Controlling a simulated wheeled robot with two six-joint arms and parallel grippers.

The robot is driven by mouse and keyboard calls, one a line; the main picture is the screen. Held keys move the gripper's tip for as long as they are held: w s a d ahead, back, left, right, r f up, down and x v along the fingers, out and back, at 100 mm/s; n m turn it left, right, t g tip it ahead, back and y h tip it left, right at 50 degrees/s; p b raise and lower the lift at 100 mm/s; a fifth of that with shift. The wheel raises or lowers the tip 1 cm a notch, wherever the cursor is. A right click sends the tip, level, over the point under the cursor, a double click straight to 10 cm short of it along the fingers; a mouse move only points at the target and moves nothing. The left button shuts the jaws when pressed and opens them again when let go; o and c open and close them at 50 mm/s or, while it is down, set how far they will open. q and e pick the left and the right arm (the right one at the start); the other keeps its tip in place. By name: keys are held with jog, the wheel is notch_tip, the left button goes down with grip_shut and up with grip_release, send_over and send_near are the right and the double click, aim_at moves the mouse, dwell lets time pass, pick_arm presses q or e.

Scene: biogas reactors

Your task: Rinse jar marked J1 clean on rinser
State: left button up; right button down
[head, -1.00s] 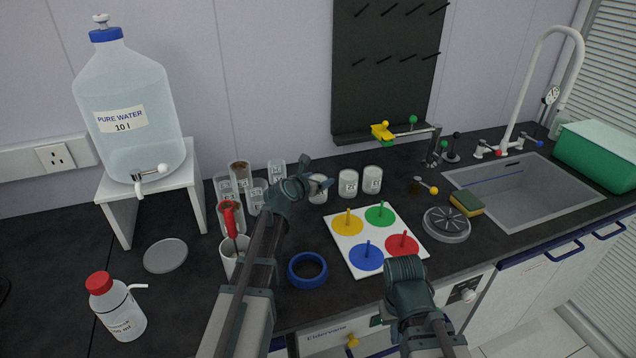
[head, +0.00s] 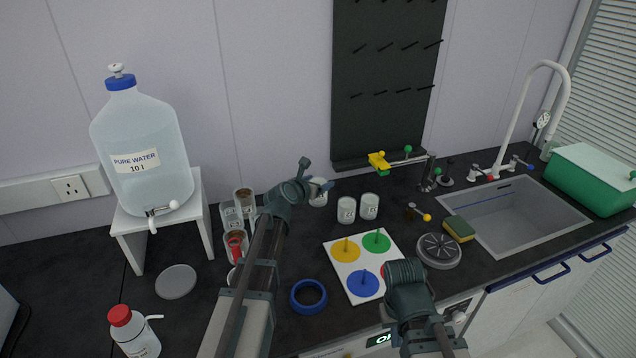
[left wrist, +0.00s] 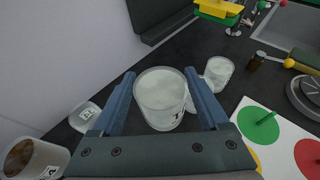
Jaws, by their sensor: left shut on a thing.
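My left gripper (head: 322,188) is shut on a clear glass jar (head: 317,193) with pale contents, held above the counter. In the left wrist view the jar (left wrist: 162,95) stands between the two fingers, its label partly showing what looks like a 1. The full marking is not readable. A round grey slotted disc (head: 439,250), which looks like the rinser, lies to the right in front of the sink. My right gripper (head: 405,275) is over the lower right of the white board; its fingertips are hidden.
Two similar jars (head: 346,211) stand close together right of the held jar. A white board (head: 340,262) with coloured pegged discs lies in front of them. A sponge (head: 458,229) is beside the grey disc. The sink (head: 520,220) is at right. Jars with brown contents (head: 243,197) stand left.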

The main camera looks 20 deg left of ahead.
notch_tip(320, 180, up, 12)
jog(key=p, duration=1.1)
jog(key=shift+p, duration=0.4)
jog(key=shift+w+f+b, duration=0.1)
jog(key=shift+f+b, duration=0.4)
